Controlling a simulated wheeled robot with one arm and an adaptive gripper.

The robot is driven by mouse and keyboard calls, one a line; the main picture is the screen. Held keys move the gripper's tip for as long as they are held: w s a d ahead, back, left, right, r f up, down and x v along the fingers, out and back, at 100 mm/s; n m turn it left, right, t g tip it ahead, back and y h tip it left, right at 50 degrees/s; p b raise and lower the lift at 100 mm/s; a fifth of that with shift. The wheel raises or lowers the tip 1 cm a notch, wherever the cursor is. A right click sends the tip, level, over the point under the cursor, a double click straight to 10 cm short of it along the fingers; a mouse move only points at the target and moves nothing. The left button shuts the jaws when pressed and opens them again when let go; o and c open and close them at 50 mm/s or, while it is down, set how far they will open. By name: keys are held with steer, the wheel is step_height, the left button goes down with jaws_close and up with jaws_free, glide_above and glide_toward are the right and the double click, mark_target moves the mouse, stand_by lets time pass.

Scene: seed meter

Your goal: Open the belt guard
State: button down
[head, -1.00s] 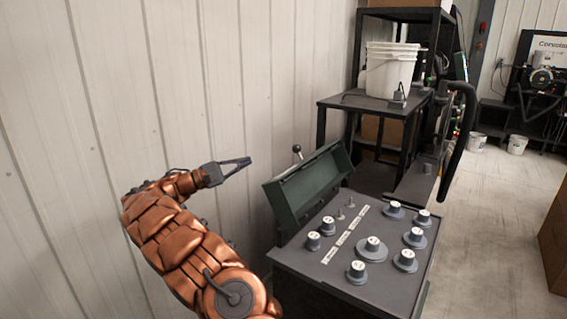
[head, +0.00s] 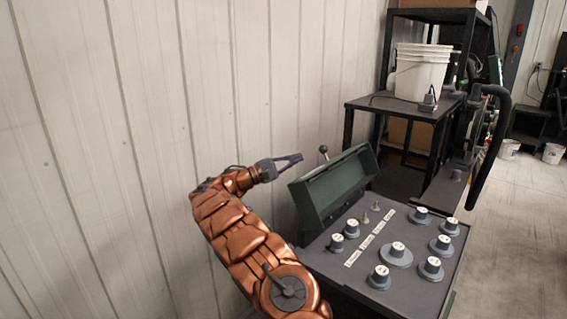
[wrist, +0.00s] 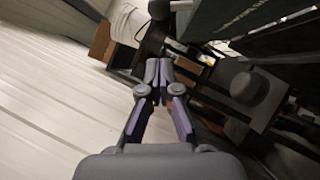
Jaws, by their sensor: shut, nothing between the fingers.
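The green guard (head: 328,192) is a hollow, box-like cover standing tilted up along the wall-side edge of the grey knob panel (head: 345,275), its inner side facing the panel. A lever with a dark ball knob (head: 323,149) rises behind it. My gripper (head: 299,157) is shut and empty, left of the guard and about level with its top edge. I cannot tell whether it touches. In the wrist view, my gripper's (wrist: 160,66) fingertips meet, with a green surface (wrist: 222,14) with lettering at the upper right and a round dark knob (wrist: 249,87) to the right.
The ribbed wall (head: 90,130) runs close along the left of my arm. Several white-topped knobs (head: 397,252) stand on the panel. A dark stand holds a white bucket (head: 420,72) behind the machine. A black curved handle (head: 490,150) rises at right.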

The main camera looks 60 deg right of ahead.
steer(key=shift+s+d+r+p, duration=0.2)
steer(key=shift+s+r, duration=0.15)
steer(key=shift+s, duration=0.4)
steer(key=shift+s+d+r+p, duration=0.2)
steer(key=shift+s+r, duration=0.2)
steer(key=shift+s, duration=0.4)
steer(key=shift+s+d+r+p, duration=0.1)
steer(key=shift+s+d+r, duration=0.2)
steer(key=shift+s, duration=0.45)
steer(key=shift+a, duration=0.1)
steer(key=shift+s, duration=0.2)
